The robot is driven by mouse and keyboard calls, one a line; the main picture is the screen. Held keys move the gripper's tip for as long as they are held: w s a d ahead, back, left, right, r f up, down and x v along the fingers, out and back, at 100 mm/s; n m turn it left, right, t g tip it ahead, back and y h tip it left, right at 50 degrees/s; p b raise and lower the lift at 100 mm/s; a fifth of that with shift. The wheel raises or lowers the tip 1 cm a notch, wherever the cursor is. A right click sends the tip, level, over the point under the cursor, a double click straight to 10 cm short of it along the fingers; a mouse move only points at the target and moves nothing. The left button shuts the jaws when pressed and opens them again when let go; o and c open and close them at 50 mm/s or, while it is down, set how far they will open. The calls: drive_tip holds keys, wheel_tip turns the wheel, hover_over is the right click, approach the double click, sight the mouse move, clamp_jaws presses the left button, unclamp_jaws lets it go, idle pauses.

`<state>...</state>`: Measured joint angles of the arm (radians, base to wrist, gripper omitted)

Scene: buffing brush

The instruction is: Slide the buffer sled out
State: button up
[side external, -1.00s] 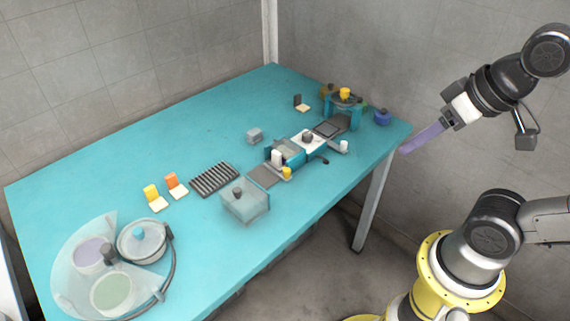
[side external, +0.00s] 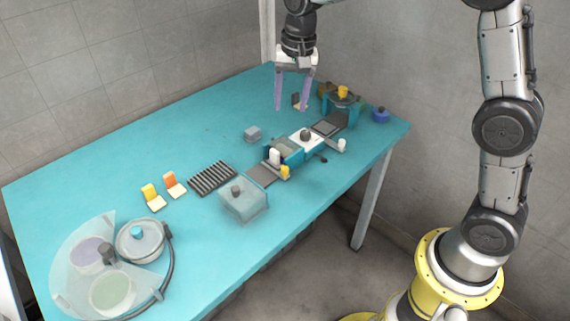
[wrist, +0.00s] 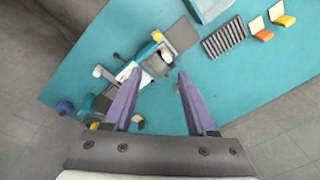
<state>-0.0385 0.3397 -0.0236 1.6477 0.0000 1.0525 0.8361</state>
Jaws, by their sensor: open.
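A blue slide station lies along the right half of the table, with a white block (side external: 314,142) carrying a dark knob in its middle; this looks like the buffer sled, though I cannot be sure. Beside it are a grey-topped blue housing (side external: 288,150), a white upright post (side external: 275,157) and a yellow knob (side external: 285,172). My gripper (side external: 291,108) is open and empty, with its purple fingers pointing down above and behind the station. In the wrist view the station's grey-topped housing (wrist: 162,56) shows just beyond my open fingers (wrist: 158,76), which partly hide the white block.
A clear lidded box (side external: 246,203) and a ribbed dark rack (side external: 212,178) stand left of the station. A small grey block (side external: 253,134) sits behind it. A blue stand with a yellow top (side external: 343,94) is at the right end. The table's back left is clear.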

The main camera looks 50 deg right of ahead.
drive_tip(key=g, duration=0.1)
hover_over(285, 168)
wheel_tip(285, 168, down, 6)
wheel_tip(285, 168, down, 14)
drive_tip(key=shift+f, duration=0.15)
drive_tip(key=shift+c, duration=0.2)
clamp_jaws()
idle(1.4)
